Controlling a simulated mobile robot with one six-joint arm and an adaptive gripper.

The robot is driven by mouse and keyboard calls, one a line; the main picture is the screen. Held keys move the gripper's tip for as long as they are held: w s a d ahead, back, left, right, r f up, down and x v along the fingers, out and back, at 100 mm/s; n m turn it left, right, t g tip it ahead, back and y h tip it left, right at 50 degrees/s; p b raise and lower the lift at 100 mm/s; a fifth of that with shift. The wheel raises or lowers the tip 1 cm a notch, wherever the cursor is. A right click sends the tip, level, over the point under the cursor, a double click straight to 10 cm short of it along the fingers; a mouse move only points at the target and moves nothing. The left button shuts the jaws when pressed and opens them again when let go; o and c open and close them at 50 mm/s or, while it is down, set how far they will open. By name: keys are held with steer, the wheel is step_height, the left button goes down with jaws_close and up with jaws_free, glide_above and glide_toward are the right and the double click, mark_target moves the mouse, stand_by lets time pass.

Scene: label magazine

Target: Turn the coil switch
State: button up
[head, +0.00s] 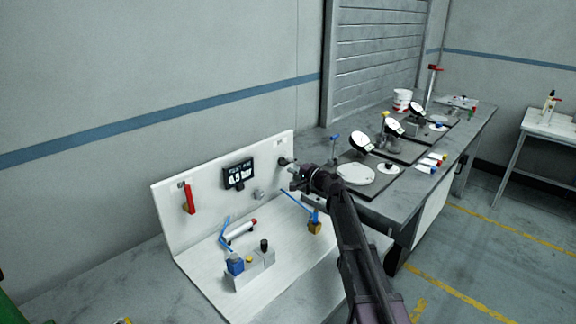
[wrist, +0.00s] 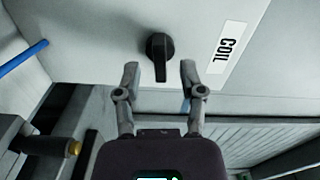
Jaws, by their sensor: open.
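The coil switch is a black rotary knob (wrist: 159,56) on the white upright panel, beside a label reading COIL (wrist: 227,47) in the wrist view. In the head view the dark knob (head: 284,161) shows near the panel's right end. My gripper (wrist: 160,75) is open. Its two fingertips stand to either side of the knob's lower end in the wrist view, with gaps on both sides; I cannot tell how far they are from the panel. In the head view my gripper (head: 293,178) is just in front of the panel near the knob, with nothing in it.
The white panel (head: 165,215) also carries a red handle (head: 188,198) and a dark display (head: 239,176). Blue tubing, a white cylinder (head: 241,231) and a grey block (head: 250,271) are on the white base. Dial instruments (head: 359,143) stand on the bench to the right.

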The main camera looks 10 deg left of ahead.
steer(key=v, duration=0.9)
steer(key=shift+s+d, duration=0.3)
